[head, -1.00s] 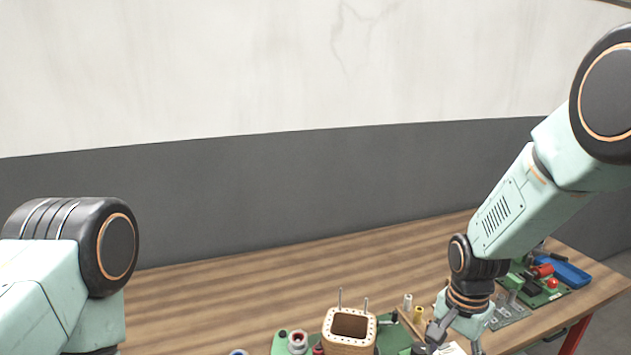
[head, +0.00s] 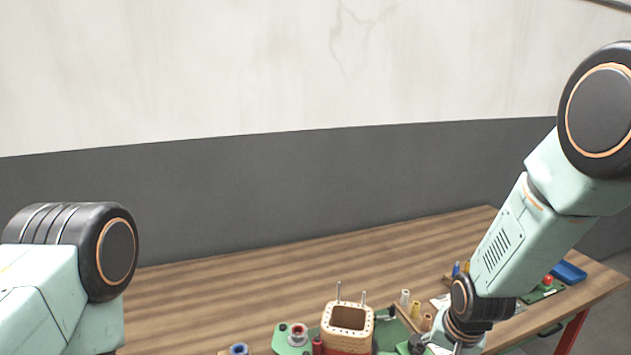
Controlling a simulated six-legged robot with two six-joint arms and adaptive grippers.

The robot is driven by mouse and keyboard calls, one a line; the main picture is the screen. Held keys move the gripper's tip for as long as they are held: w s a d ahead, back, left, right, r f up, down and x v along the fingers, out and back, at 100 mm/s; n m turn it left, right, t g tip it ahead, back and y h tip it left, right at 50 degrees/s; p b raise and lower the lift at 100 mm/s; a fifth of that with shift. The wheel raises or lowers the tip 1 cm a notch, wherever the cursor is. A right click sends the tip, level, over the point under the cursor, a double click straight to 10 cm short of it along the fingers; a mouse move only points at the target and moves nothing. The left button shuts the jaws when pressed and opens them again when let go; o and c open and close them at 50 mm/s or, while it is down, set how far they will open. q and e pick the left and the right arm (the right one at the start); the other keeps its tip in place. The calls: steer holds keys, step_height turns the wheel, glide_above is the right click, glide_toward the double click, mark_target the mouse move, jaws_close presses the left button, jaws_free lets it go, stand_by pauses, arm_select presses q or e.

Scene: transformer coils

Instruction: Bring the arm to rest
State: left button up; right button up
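My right arm comes in from the right over the table. Its gripper (head: 440,348) is at the bottom edge of the head view, mostly cut off, just right of the coil assembly; I cannot tell how its fingers stand. My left arm shows at the left edge, and its gripper is outside the view. The coil assembly is a tan square hollow block (head: 347,318) with a red lower part and two thin metal rods, standing on a green base (head: 291,338).
The wooden table (head: 240,285) is clear at the back and left. Small tan and yellow cylinders (head: 404,298) stand between the block and my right arm. A blue-rimmed ring (head: 239,349) lies at the front. A blue tray (head: 569,271) and a red-knobbed board (head: 545,287) are at the right.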

steer(key=s+f+n+g+b, duration=0.3)
steer(key=s+f+b, duration=1.4)
steer(key=s+f, duration=1.3)
steer(key=s+n, duration=0.2)
steer(key=s, duration=0.1)
steer(key=shift+s+a+f, duration=0.3)
steer(key=shift+s+a, duration=0.1)
steer(key=shift+s, duration=0.1)
